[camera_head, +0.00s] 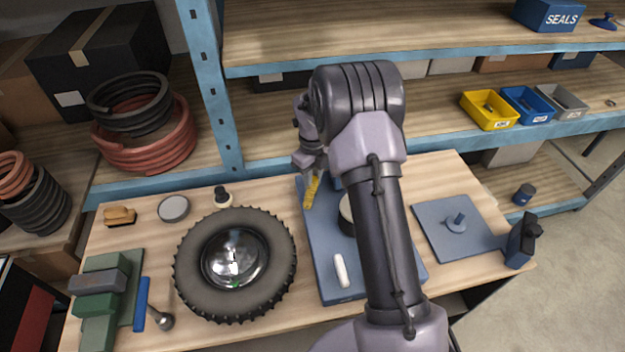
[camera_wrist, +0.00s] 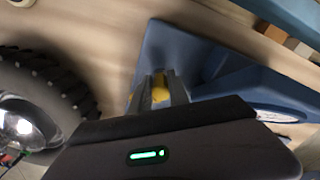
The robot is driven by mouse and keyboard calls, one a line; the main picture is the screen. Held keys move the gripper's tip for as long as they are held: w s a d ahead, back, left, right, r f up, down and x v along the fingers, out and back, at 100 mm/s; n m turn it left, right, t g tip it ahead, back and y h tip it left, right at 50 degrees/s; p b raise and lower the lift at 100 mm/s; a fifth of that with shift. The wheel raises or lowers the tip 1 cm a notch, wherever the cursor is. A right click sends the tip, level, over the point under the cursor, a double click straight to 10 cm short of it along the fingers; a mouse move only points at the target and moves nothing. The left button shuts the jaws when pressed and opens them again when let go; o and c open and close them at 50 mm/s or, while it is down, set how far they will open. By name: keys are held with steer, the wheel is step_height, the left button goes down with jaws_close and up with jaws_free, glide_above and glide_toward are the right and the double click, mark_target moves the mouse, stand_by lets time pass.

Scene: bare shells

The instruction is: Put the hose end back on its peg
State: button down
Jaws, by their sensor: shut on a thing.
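My gripper (camera_head: 312,176) is over the back left part of a blue board on the bench. It is shut on a yellow piece (camera_head: 311,194), which looks like the hose end; its far end hangs over the board's left edge. In the wrist view the yellow piece (camera_wrist: 159,92) sits between the two fingers. The blue board (camera_head: 325,245) carries a white upright piece (camera_head: 341,270) and a round pale-topped part (camera_head: 346,212), partly hidden by my arm. I cannot tell which part is the peg. A blue plate (camera_head: 436,212) at right bears a short blue post (camera_head: 457,222).
A large tire (camera_head: 190,265) with a shiny hub lies left of the board. Green and grey blocks (camera_head: 97,303) and a blue-handled tool (camera_head: 142,300) lie at the left. Shelves with a blue edge beam (camera_head: 205,90) rise behind. A dark blue box (camera_head: 520,243) stands at the right edge.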

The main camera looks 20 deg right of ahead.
steer(key=shift+f+b, duration=0.45)
steer(key=shift+b, duration=0.15)
stand_by(0.4)
steer(key=c, duration=1.2)
jaws_free()
steer(key=shift+o, duration=0.4)
steer(key=o, duration=0.5)
steer(key=shift+o, duration=0.2)
steer(key=shift+r, duration=0.15)
steer(key=shift+r+p, duration=2.3)
steer(key=shift+r, duration=2.65)
